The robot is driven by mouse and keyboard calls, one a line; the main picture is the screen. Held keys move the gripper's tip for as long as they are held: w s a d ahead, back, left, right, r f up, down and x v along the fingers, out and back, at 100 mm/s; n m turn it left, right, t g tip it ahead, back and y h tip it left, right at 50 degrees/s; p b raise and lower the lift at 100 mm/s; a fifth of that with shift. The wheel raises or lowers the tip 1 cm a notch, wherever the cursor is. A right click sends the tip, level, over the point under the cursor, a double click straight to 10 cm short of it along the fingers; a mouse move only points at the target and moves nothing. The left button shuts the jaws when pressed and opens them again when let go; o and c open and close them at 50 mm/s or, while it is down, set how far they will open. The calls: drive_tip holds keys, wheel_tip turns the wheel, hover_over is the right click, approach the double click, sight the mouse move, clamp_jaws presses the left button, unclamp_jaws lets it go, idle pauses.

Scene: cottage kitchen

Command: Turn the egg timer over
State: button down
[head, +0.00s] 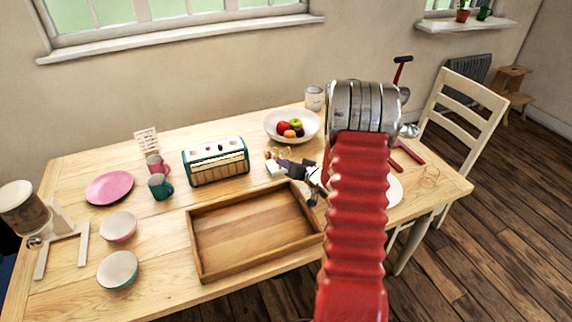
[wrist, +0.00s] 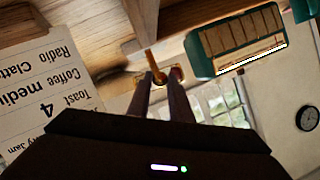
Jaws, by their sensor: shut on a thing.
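My gripper (head: 279,162) is over the table just right of the toaster, pointing left, with part of the arm in front of it. In the wrist view its two dark fingers (wrist: 165,84) are shut on a small orange-brown piece, which I take to be the egg timer (wrist: 151,62). Only a little of it shows there, and its glass and sand cannot be made out. In the head view the timer is too small to tell apart from the fingertips. Whether it touches the table is unclear. The wrist view is upside down.
The green toaster (head: 217,163) stands close by on the left, and a fruit bowl (head: 310,133) behind. A wooden tray (head: 196,245) lies in front. A printed card (wrist: 45,85) is near the fingers. Mugs, bowls and a pink plate (head: 109,188) are further left.

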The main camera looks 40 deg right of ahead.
idle(0.3)
drive_tip(key=c, duration=1.6)
unclamp_jaws()
